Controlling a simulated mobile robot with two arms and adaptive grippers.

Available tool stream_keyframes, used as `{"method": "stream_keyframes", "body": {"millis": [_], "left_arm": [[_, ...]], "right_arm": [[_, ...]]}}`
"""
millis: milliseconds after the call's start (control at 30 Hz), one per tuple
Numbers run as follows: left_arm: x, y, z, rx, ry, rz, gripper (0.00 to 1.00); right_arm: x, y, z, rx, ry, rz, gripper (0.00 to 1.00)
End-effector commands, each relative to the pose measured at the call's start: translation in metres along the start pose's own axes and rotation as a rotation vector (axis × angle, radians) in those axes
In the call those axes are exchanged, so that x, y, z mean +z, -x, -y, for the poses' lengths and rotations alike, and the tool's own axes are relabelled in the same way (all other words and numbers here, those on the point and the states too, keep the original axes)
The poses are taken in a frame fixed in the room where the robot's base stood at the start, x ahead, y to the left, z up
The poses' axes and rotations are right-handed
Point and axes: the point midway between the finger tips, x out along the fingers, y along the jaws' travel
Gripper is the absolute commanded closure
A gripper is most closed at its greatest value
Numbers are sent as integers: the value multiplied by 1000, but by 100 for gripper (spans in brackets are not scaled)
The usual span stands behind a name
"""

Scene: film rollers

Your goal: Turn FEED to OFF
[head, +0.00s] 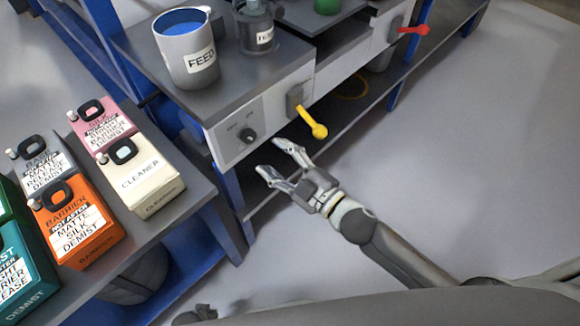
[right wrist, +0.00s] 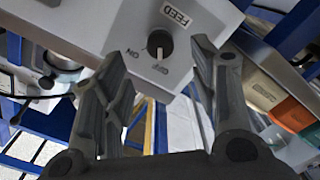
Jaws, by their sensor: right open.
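The FEED knob (head: 249,135) is a small dark round dial on the light front panel, with ON and OFF printed above it. In the right wrist view the knob (right wrist: 160,45) shows upside down beside the FEED label (right wrist: 175,15). Its white mark appears to point toward the OFF print. My right gripper (head: 272,157) is open and empty, in front of and below the panel. In the right wrist view the knob lies between its spread fingers (right wrist: 160,60), with no clear contact. A small dark part at the bottom of the head view may be my left gripper (head: 200,313).
A yellow lever (head: 312,123) projects from the panel just right of the knob, near my gripper. A red lever (head: 413,30) is farther right. A FEED cup (head: 187,50) with blue liquid stands above. Several labelled bottles (head: 140,175) fill the left table. The floor at right is clear.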

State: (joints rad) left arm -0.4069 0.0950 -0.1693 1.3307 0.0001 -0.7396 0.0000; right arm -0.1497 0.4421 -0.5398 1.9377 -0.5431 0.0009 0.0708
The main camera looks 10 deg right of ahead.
Motion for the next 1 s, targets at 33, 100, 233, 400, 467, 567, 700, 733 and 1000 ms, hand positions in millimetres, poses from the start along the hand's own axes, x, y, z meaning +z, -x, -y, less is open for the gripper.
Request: {"method": "stream_keyframes", "body": {"millis": [33,100,233,400,467,567,700,733,1000], "left_arm": [[0,0,0,0,0,0,100],[0,0,0,0,0,0,100],[0,0,0,0,0,0,100],[0,0,0,0,0,0,100],[0,0,0,0,-1,0,100],[0,0,0,0,-1,0,100],[0,0,0,0,-1,0,100],[0,0,0,-1,-1,0,100],[0,0,0,0,0,0,100]], "right_arm": [[1,9,1,-2,-2,2,46],[0,19,1,-1,0,1,46],[0,32,0,0,1,0,46],[0,39,0,0,0,0,46],[0,40,0,0,0,0,46],[0,40,0,0,1,0,46],[0,40,0,0,1,0,46],[0,40,0,0,1,0,46],[3,40,0,1,-3,7,46]]}}
